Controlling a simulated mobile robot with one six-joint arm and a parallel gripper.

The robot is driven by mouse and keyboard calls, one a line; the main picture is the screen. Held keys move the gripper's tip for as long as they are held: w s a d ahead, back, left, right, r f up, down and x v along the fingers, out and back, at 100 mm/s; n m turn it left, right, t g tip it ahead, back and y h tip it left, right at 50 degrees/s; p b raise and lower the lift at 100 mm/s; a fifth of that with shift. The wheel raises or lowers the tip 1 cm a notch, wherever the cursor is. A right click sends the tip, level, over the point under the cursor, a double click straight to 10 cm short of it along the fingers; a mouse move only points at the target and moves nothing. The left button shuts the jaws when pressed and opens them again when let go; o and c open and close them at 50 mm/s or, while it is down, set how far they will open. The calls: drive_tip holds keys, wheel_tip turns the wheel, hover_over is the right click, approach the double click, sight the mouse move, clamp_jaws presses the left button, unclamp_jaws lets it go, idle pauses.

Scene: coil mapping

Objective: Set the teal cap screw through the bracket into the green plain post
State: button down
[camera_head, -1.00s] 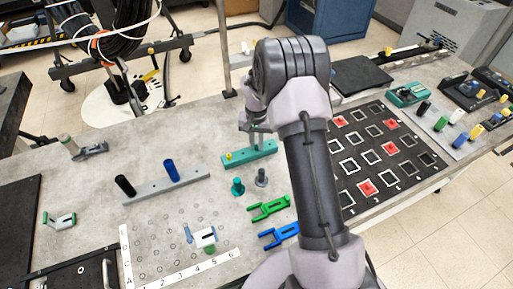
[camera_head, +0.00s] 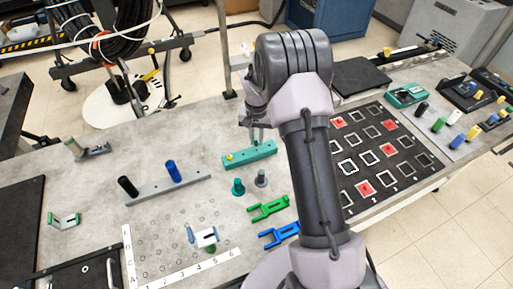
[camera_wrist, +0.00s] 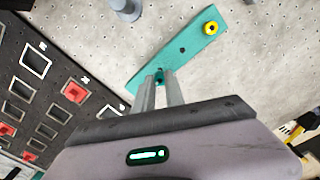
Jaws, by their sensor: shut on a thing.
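The teal holder block (camera_head: 263,150) lies on the table below my gripper (camera_head: 257,139). The wrist view shows the block (camera_wrist: 188,55) slanting under my gripper (camera_wrist: 160,80). The fingers are shut on a small teal piece (camera_wrist: 159,75), seemingly the teal cap screw, at one of the block's holes. It is mostly hidden, and I cannot tell whether it is clear of the hole. A white bracket (camera_head: 207,237) is on the pegboard area at front left, with a green post (camera_head: 211,249) at its near side and a blue post (camera_head: 189,234) at its far side.
A yellow screw (camera_wrist: 211,28) sits at the block's other end. A teal peg (camera_head: 238,187) and a grey peg (camera_head: 261,178) stand nearby. Green (camera_head: 268,208) and blue (camera_head: 279,235) forks lie in front. A grey bar (camera_head: 150,189) holds black and blue cylinders.

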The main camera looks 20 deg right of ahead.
drive_tip(key=shift+r, duration=0.1)
drive_tip(key=shift+r+p, duration=1.2)
drive_tip(key=shift+r, duration=0.55)
